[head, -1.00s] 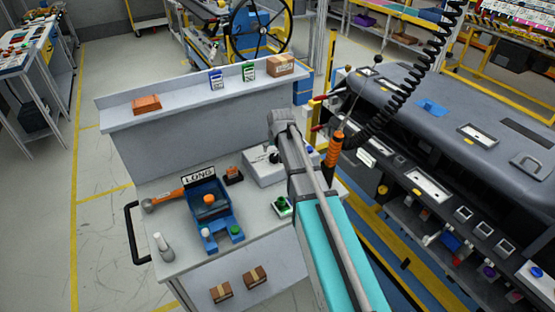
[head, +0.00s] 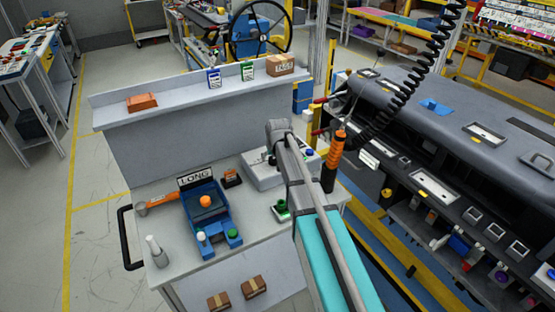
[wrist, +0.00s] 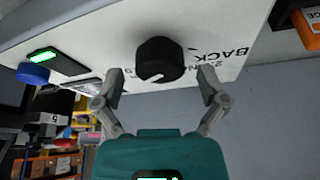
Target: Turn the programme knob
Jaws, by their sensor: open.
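The programme knob (wrist: 160,60) is black and round with a white pointer line. It sits on a white panel (wrist: 105,33) with printed words, one of them "BACK". My gripper (wrist: 161,76) is open in the wrist view, with one finger on each side of the knob and space between fingers and knob. I cannot tell whether the fingertips reach fully around it. In the head view the pale control box (head: 262,176) stands on the bench, partly covered by my arm, and my fingers are hidden there.
A green-lit display (wrist: 56,57) and a blue button (wrist: 33,72) are beside the knob. An orange-handled tool on a coiled cable (head: 334,150) hangs right of my arm.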

